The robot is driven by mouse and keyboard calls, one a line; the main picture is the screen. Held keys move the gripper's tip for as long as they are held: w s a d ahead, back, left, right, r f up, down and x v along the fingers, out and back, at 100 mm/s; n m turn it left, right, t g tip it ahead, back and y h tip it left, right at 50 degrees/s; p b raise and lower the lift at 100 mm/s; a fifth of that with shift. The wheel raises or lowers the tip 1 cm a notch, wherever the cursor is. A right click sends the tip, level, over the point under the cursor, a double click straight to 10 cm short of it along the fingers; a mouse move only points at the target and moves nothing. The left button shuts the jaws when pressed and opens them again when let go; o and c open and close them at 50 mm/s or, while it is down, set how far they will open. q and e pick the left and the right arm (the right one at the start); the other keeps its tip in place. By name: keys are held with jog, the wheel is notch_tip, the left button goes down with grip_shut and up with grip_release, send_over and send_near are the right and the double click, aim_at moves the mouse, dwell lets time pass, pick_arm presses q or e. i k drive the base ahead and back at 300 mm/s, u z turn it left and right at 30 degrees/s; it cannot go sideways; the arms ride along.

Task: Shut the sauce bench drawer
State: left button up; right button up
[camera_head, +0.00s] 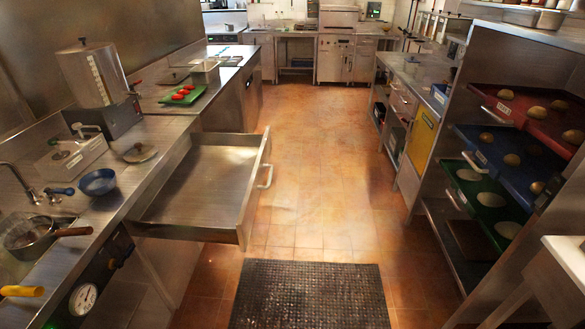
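A steel drawer (190,206) stands pulled far out of the left counter (160,128), over the tiled floor. Its inside looks empty. Its front panel (252,190) faces right and carries a pale bar handle (266,176). It is the only drawer seen open, and I take it for the sauce bench drawer, though no label shows. Neither of my grippers is in view, and nothing touches the drawer.
A black perforated mat (310,295) lies on the floor in front. A rack (490,120) with red, blue and green trays stands at right. The tiled aisle (320,150) between is clear. A blue bowl (98,182) and pan (35,232) sit on the left counter.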

aim_at(210, 188)
jog(key=z, duration=0.25)
jog(key=i, duration=0.75)
jog(key=u, duration=0.45)
jog(key=i, duration=1.3)
jog(key=u, duration=0.7)
